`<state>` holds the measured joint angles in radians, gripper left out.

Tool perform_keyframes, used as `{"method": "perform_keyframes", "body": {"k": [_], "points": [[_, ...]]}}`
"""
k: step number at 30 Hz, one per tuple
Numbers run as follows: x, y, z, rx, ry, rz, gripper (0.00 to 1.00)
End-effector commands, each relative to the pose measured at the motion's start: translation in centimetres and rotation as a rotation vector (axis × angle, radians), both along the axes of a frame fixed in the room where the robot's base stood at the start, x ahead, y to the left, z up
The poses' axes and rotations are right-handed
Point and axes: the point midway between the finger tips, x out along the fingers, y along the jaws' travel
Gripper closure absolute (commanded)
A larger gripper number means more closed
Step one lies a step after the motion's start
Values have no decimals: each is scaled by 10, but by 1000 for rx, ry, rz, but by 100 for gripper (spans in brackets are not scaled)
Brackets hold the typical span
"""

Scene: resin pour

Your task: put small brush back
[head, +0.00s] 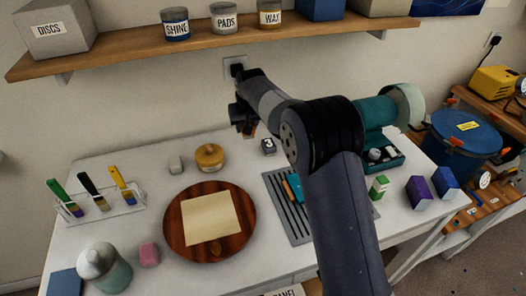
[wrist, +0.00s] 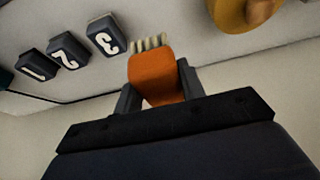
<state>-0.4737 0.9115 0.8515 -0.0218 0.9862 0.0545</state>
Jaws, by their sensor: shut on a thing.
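My gripper (wrist: 160,92) is shut on an orange piece with a row of cream tufts at its far end, which looks like the small brush (wrist: 154,74). In the head view my gripper (head: 246,124) is raised over the back of the white table, partly hidden by my own arm, and only a bit of orange-brown shows below it. A clear rack (head: 108,215) at the left of the table holds brushes with green (head: 60,193), black (head: 90,187) and yellow (head: 119,180) handles. A ribbed grey mat (head: 285,213) lies partly behind my arm.
A wooden disc (head: 179,228) bears a cream sheet (head: 212,219). A yellow round container (head: 210,157) and dark numbered blocks (wrist: 69,50) stand near the back. A shelf (head: 130,54) hangs above.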

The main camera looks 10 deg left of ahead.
Motion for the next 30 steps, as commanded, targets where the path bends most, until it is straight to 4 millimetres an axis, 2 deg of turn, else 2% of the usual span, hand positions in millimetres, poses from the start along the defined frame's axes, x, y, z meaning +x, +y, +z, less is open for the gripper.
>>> {"method": "perform_keyframes", "body": {"k": [1, 4, 10, 17, 24, 30], "points": [[-2, 9, -1, 1, 0, 14, 80], [-3, 15, -11, -1, 3, 24, 80], [-3, 15, -47, -1, 3, 24, 80], [-3, 14, -67, 0, 1, 23, 80], [-3, 14, -98, 0, 1, 23, 80], [-2, 14, -100, 1, -2, 23, 80]]}}
